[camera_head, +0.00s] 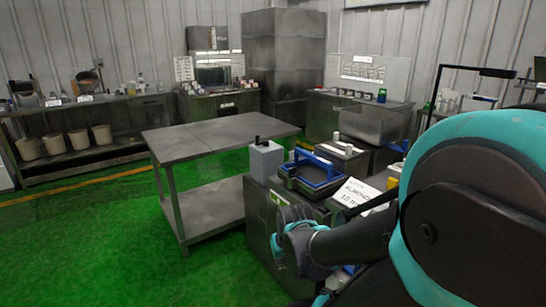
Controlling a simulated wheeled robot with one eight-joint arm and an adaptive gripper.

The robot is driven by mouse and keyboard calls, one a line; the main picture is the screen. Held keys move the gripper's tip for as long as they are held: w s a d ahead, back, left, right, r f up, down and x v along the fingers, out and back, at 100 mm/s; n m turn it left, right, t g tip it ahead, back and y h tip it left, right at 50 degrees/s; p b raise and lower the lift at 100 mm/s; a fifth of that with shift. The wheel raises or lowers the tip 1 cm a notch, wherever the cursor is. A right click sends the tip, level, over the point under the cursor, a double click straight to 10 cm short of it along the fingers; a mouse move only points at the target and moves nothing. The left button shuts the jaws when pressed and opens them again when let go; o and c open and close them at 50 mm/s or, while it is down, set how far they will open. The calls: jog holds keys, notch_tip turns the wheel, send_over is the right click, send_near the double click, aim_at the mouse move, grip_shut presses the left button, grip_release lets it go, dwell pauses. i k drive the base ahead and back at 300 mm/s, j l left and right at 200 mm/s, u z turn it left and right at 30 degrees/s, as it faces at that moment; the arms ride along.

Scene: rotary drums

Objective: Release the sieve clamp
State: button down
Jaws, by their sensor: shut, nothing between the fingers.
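A machine with a dark cabinet (258,205) stands right of the steel table. On its top sits a dark tray-like part with a blue rim and a raised blue bar (318,163), which may be the sieve and its clamp; I cannot tell whether it is fastened. A grey box (265,160) with a black knob on top stands just left of it. My arm reaches in from the right, in front of the machine, and hides part of its front and right side. I see its links and joints, but my gripper cannot be made out in this view.
A bare steel table (205,138) with a lower shelf stands left of the machine. A white sign (356,196) reading "ALMOND 10 m..." lies beside the blue-rimmed part. Benches line the back wall. Green floor (90,240) is clear at the left.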

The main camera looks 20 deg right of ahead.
aim_at(292, 173)
jog(key=i+j, duration=0.15)
jog(key=i, duration=0.4)
jog(key=i+j+u, duration=0.1)
jog(key=i, duration=0.5)
jog(key=i+j, duration=0.2)
jog(key=i, duration=0.4)
